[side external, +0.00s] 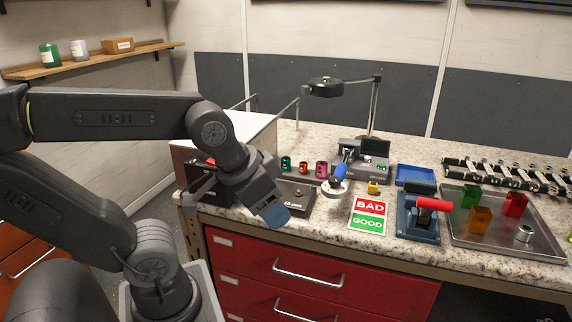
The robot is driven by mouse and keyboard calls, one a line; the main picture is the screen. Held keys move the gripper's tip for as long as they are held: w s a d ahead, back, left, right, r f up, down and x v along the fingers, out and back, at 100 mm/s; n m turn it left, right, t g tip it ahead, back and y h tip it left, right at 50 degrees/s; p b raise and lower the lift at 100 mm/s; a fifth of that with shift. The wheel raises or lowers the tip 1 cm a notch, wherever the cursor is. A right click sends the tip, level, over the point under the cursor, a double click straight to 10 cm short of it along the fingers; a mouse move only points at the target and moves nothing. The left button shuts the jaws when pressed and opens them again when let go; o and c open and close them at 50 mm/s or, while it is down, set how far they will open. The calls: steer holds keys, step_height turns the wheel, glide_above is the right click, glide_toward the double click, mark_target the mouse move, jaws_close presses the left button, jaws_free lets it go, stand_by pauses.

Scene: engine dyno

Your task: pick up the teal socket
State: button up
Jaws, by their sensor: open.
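The teal socket (286,163) is small and upright. It stands at the left end of a short row of sockets behind a dark plate on the counter. My gripper (276,216) hangs tilted downward near the counter's front edge, in front of the plate and nearer the camera than the teal socket. It is open and apart from the sockets. A blue piece shows at its tip, and the space between its fingers is hard to see.
The dark plate (297,198) carries a small brass-coloured part. A blue-handled tool (340,175), a BAD/GOOD card (369,216), a red-handled press (420,215) and a metal tray (495,243) with coloured blocks lie to the right. A lamp (325,87) overhangs the back.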

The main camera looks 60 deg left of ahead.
steer(key=shift+o, duration=0.4)
steer(key=w+a+r+n+g+y, duration=0.2)
steer(key=w+a+r+n, duration=0.2)
steer(key=w+a+n, duration=0.4)
steer(key=n+g+y, duration=0.1)
steer(key=n+g, duration=0.3)
steer(key=n, duration=0.6)
glide_toward(286, 159)
steer(key=x, duration=0.5)
steer(key=shift+w+a+f, duration=0.3)
steer(key=shift+w+a, duration=0.05)
steer(key=shift+s+x, duration=0.1)
steer(key=shift+x, duration=1.25)
steer(key=shift+s+x, duration=0.15)
steer(key=shift+x, duration=1.2)
steer(key=shift+d, duration=0.15)
